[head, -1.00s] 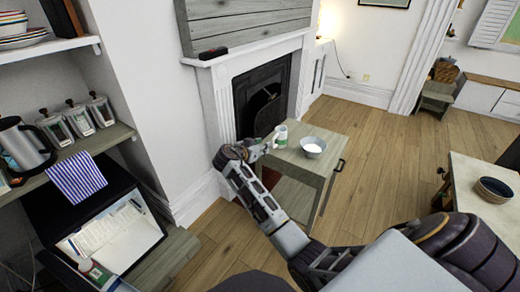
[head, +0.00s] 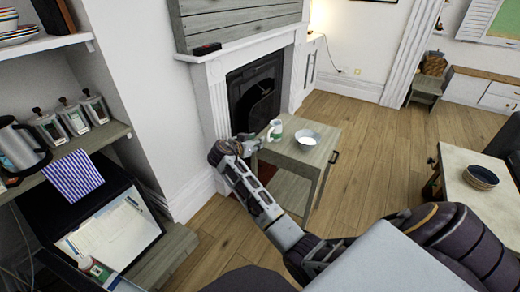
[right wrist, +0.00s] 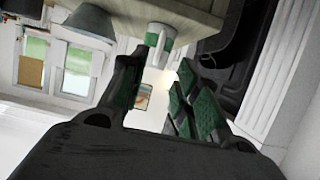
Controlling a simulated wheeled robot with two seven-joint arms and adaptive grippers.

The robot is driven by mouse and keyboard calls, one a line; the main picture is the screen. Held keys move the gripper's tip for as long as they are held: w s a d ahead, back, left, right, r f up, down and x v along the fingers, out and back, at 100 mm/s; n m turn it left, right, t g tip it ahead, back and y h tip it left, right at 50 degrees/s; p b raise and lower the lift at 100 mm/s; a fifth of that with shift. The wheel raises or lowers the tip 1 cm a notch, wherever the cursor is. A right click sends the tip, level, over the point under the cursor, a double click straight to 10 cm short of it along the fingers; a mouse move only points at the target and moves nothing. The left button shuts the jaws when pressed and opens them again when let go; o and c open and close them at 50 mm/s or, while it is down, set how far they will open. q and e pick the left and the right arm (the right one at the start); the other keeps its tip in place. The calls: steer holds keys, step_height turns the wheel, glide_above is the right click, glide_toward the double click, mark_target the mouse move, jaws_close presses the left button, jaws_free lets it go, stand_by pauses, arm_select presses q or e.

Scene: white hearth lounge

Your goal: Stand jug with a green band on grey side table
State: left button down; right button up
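The jug with a green band (head: 275,131) is white and stands upright near the back left edge of the grey side table (head: 318,152). In the right wrist view, which is upside down, the jug (right wrist: 160,42) stands on the tabletop beyond the fingers. My right gripper (head: 256,142) is beside the table's left edge, just left of the jug and apart from it. In the right wrist view its fingers (right wrist: 168,80) are spread with nothing held between them. My left gripper is not in view.
A pale bowl (head: 307,138) stands on the side table right of the jug. The fireplace (head: 255,92) is behind the table. Shelves with canisters (head: 73,118) are at left. A white-topped table with a bowl (head: 480,177) is at right. The wooden floor between is clear.

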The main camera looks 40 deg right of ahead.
steer(key=s+a+f+n+y, duration=0.2)
steer(key=s+a+f+n, duration=0.15)
steer(key=f, duration=0.65)
steer(key=s+a+f+n+y, duration=0.3)
steer(key=s+f, duration=0.2)
steer(key=f, duration=0.6)
steer(key=s+a+f+n+y, duration=0.25)
steer(key=s+f+n, duration=0.2)
steer(key=f, duration=0.55)
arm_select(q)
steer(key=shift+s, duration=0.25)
arm_select(e)
steer(key=s+a+f+n+g+y, duration=0.1)
steer(key=s+a+f, duration=0.3)
steer(key=s, duration=0.4)
steer(key=s+a+f+n+g+y, duration=0.1)
steer(key=s+a+f+n+y, duration=0.1)
steer(key=s+f, duration=0.5)
steer(key=s+a+f+n+g+y, duration=0.1)
steer(key=s+a+f+y, duration=0.1)
steer(key=s+a+f, duration=0.3)
steer(key=s, duration=0.4)
steer(key=shift+s+a+f+n, duration=0.3)
steer(key=shift+s+a+f, duration=0.05)
steer(key=shift+s, duration=0.05)
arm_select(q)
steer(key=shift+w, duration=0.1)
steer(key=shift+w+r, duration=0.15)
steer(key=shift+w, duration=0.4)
